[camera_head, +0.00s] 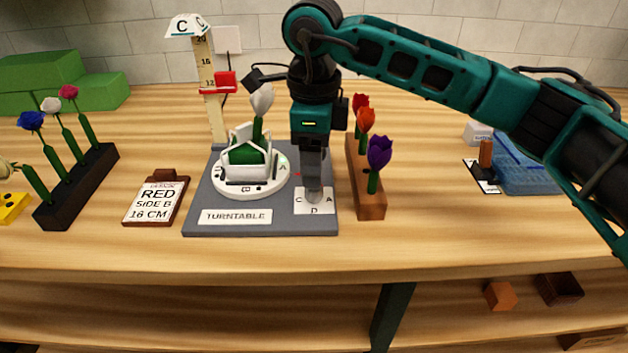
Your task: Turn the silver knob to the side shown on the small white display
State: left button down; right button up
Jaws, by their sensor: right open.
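My right gripper (313,193) points straight down over the white dial plate (314,208) at the front right of the grey turntable base (262,225). Its jaws are open around or just above the silver knob, which they mostly hide. I cannot tell whether they touch it. Letters C, D and A show on the plate; its far side is hidden. The white turntable disc (270,186) carries letters and a white holder with a green block. A white card (155,201) reads "RED SIDE B 16 CM". My left gripper is not in view.
A ruler post (209,75) with a red slider (218,83) and "C" signs stands behind the base. A wooden flower rack (371,205) is close right of my gripper. A dark flower rack (84,185) stands left; a blue tray (530,178) is right. The front table strip is clear.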

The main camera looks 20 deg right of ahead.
aim_at(314, 193)
notch_tip(314, 193, down, 5)
jog(key=shift+r, duration=0.1)
jog(key=shift+w, duration=0.1)
jog(key=c, duration=1)
